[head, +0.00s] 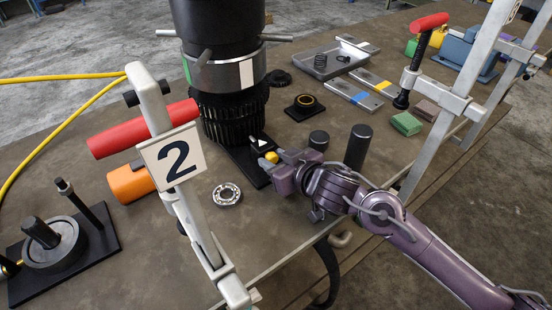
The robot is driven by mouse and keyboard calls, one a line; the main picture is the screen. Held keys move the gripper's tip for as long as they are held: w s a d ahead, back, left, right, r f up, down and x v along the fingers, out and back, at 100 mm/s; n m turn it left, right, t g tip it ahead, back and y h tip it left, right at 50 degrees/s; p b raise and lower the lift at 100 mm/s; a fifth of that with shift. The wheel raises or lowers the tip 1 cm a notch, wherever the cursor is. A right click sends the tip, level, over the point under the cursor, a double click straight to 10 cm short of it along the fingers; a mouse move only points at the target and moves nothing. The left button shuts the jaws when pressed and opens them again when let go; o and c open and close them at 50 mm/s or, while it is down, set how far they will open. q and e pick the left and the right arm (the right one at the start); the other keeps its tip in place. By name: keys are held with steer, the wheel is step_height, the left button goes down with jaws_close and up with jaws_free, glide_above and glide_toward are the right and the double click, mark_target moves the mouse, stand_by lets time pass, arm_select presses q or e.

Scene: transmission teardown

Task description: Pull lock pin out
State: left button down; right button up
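The lock pin is not clear to me; a small yellow piece (271,157) shows at the foot of the transmission, beside a black block with a white triangle mark (259,145). It may be the pin's head. The transmission (231,75) is a tall black cylinder with a silver band and dark gear teeth at its lower end, standing upright. My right gripper (280,167) is low over the table with its fingers pointing left, right beside the yellow piece. I cannot tell whether it touches or holds it. My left gripper is not in view.
A white clamp (200,225) with a red handle and "2" sign stands in front at left; another (455,105) is at right. A bearing (227,194), black posts (358,147), a black ring part (305,104) and a grey tray (330,62) lie around.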

jaws_close()
steer(key=shift+s+d+p, duration=0.6)
steer(key=shift+s+d, duration=0.2)
steer(key=shift+s, duration=0.3)
steer(key=shift+f, duration=0.1)
jaws_free()
steer(key=o, duration=0.3)
steer(key=shift+d, duration=0.1)
steer(key=shift+o, duration=0.2)
steer(key=shift+s, duration=0.1)
steer(key=v, duration=0.7)
steer(key=shift+s+d+r, duration=0.2)
steer(key=shift+s+r, duration=0.05)
steer(key=shift+s, duration=0.05)
steer(key=shift+d, duration=0.1)
